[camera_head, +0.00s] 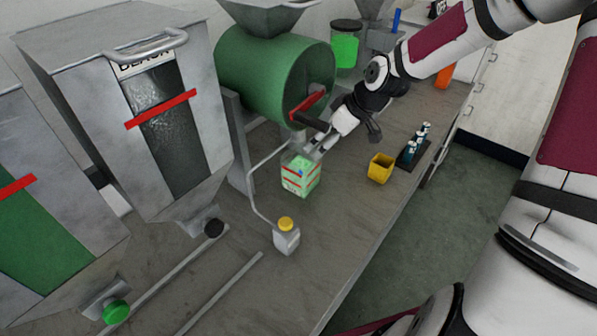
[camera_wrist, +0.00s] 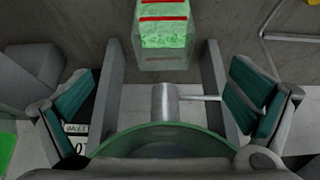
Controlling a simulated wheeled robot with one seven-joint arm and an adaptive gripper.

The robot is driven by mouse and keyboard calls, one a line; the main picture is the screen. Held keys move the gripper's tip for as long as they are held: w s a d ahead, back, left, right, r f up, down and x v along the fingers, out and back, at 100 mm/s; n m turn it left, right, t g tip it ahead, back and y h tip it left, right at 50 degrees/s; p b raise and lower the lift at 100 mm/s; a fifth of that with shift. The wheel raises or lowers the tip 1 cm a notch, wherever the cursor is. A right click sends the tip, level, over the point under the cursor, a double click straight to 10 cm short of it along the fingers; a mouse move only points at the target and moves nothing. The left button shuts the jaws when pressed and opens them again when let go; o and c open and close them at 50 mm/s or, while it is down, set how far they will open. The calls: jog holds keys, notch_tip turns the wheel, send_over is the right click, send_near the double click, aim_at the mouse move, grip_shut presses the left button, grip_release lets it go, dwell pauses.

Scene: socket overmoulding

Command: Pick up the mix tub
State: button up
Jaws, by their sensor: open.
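The mix tub looks to be the clear, square tub (camera_head: 301,178) with green contents and red stripes, standing upright on the bench below the green drum. It also shows at the top centre of the wrist view (camera_wrist: 163,50). My gripper (camera_head: 318,146) is just above and behind the tub in the head view, close to the drum's front. In the wrist view my gripper (camera_wrist: 160,98) has its teal-padded fingers wide apart with no tub between them. The tub lies ahead of the fingers, apart from them.
The green drum (camera_head: 262,78) is close beside my gripper. A grey cylinder with a thin rod (camera_wrist: 166,104) shows between the fingers. A yellow cup (camera_head: 380,168), a dark rack with small bottles (camera_head: 409,156) and a yellow-capped bottle (camera_head: 286,238) stand on the bench (camera_head: 335,225).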

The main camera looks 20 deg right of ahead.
jog(key=b, duration=0.2)
send_near(302, 161)
jog(key=s+a+r, duration=0.1)
jog(key=s+a, duration=0.1)
jog(key=s, duration=0.2)
jog(key=x, duration=0.5)
jog(key=shift+w+a+f, duration=0.1)
jog(key=shift+w+a, duration=0.2)
jog(key=shift+a, duration=0.05)
jog(key=c, duration=2)
jog(key=shift+c, duration=0.2)
jog(key=shift+w+a, duration=0.1)
